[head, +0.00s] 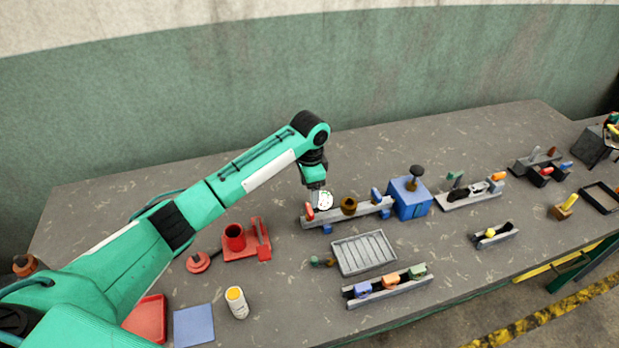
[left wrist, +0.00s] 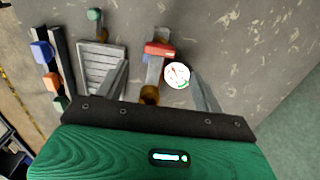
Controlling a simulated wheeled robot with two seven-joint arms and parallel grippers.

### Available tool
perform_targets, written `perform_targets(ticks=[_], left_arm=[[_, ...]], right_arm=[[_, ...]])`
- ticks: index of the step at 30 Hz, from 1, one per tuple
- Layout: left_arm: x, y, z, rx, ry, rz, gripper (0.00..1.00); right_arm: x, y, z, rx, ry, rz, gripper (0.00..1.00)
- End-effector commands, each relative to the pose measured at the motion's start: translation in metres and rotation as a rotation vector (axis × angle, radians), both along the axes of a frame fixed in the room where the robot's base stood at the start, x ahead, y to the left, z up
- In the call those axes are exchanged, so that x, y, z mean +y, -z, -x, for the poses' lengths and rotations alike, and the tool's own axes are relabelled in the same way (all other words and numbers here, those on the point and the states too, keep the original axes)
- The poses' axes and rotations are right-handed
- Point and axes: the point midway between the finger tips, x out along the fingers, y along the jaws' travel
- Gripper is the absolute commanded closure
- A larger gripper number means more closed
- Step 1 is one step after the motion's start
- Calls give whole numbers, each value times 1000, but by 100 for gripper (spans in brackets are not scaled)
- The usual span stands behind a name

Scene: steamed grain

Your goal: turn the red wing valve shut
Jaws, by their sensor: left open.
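The red wing valve (head: 310,212) stands at the left end of a grey rail (head: 368,208). In the left wrist view the red wing (left wrist: 158,49) lies crosswise over the rail. A round white gauge (head: 326,200) is beside it, also in the left wrist view (left wrist: 177,75). My left gripper (head: 317,187) is above this end of the rail, pointing down. In the left wrist view its fingers (left wrist: 160,80) are apart and empty, with the gauge and part of the rail between them. The wing appears just past the fingertips, not between them. My right gripper is not in view.
The rail also carries a brown knob (head: 348,206) and a blue-handled valve (head: 376,195), and ends at a blue box (head: 409,198). A slatted grey tray (head: 364,253) lies in front. A red holder (head: 247,241) is to the left. The bench behind the rail is clear.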

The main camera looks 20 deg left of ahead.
Motion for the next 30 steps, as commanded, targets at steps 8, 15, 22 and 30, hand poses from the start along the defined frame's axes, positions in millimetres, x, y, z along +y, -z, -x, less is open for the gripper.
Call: perform_targets(ticks=[8, 15, 22, 30], left_arm=[[0, -49, -1, -4, -1, 0, 31], [0, -62, 0, 0, -1, 0, 31], [0, -62, 0, 0, -1, 0, 31], [0, -62, 0, 0, -1, 0, 31]], right_arm=[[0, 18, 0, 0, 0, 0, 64], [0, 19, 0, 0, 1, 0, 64], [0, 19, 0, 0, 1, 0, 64], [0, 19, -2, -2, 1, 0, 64]])
